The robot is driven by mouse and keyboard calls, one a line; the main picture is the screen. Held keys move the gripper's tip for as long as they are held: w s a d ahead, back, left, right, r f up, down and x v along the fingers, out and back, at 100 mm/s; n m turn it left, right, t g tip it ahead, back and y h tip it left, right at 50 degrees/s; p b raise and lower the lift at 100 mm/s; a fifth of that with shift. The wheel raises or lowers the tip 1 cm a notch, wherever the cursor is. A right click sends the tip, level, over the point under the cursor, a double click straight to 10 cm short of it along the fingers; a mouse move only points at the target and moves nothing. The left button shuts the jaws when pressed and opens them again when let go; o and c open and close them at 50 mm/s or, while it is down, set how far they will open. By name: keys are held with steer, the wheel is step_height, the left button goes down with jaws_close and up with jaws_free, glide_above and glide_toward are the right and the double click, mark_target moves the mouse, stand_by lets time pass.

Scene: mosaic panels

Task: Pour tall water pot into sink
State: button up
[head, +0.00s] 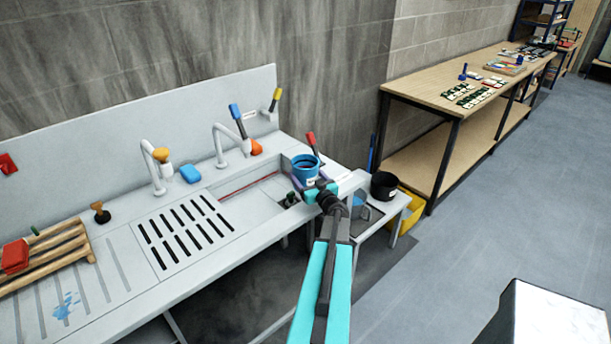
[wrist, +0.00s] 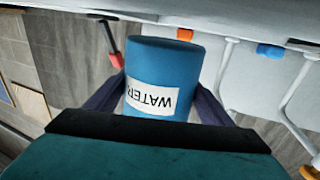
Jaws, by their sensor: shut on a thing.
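The blue water pot (head: 305,168) is upright in the head view, with its dark open top showing, above the right end of the sink basin (head: 250,192). My gripper (head: 312,186) is shut on the pot from the near side. In the wrist view the blue pot (wrist: 166,68) sits between the dark fingers of my gripper (wrist: 157,100), and its white WATER label reads upside down. The pot's contents cannot be made out. The basin's right end is partly hidden by the pot and gripper.
Two white taps (head: 153,168) (head: 220,145) rise behind the counter. A slotted drain grid (head: 185,230) lies left of the basin. A small side table (head: 385,215) with a black pot (head: 384,185) stands to the right, beside a yellow bin (head: 412,212). Grey floor (head: 440,260) is open at right.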

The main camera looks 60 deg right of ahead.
steer(key=shift+r+p, duration=1.2)
steer(key=shift+r, duration=0.4)
